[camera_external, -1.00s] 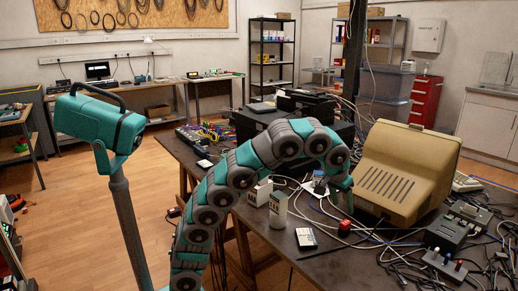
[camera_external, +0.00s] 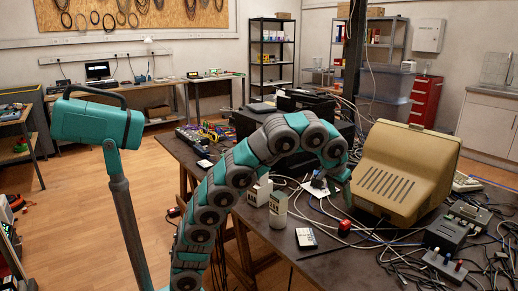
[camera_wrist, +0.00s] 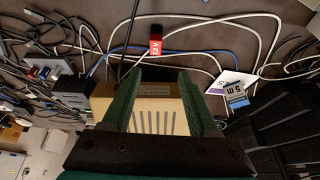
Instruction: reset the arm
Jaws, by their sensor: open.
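My gripper (camera_external: 346,203) hangs over the cluttered table at the end of my arched arm, left of the beige monitor housing (camera_external: 405,165). In the wrist view my gripper (camera_wrist: 160,76) has its two green fingers apart with nothing held between them. The vented beige housing (camera_wrist: 160,115) shows behind and between the fingers. A red block labelled 12V (camera_wrist: 155,43) lies on the table beyond the fingertips, apart from them. The same red block (camera_external: 344,228) is below the gripper in the external view.
A small black-and-white box (camera_external: 306,239) lies near the front edge. Cables and a dark power unit (camera_external: 446,233) crowd the right side. Floor at left is open.

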